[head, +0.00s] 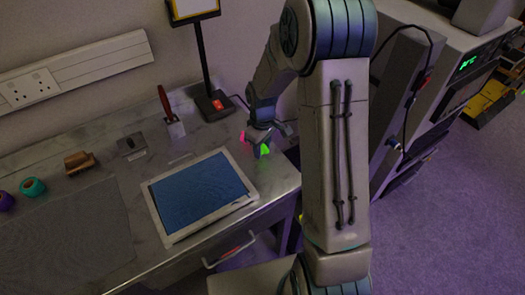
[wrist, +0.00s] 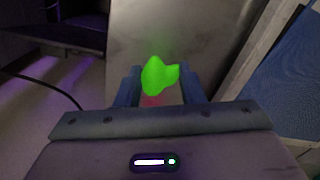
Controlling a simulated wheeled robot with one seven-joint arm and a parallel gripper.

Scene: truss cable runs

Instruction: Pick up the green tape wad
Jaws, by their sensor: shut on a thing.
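The green tape wad (wrist: 158,76) is a small, bright green lump between the two fingers of my gripper (wrist: 160,88) in the wrist view. The fingers are shut on it, one on each side. In the head view my gripper (head: 257,147) is low over the right end of the metal bench, and a bit of the green wad (head: 264,150) shows at its tip. I cannot tell whether the wad still touches the bench top.
A blue-surfaced tray with a pale rim (head: 164,228) lies just left of my gripper. A lamp stand (head: 214,104) rises behind it. A red-handled tool (head: 167,108), a brown block (head: 79,162) and a teal roll (head: 33,187) lie farther left on the bench (head: 100,150).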

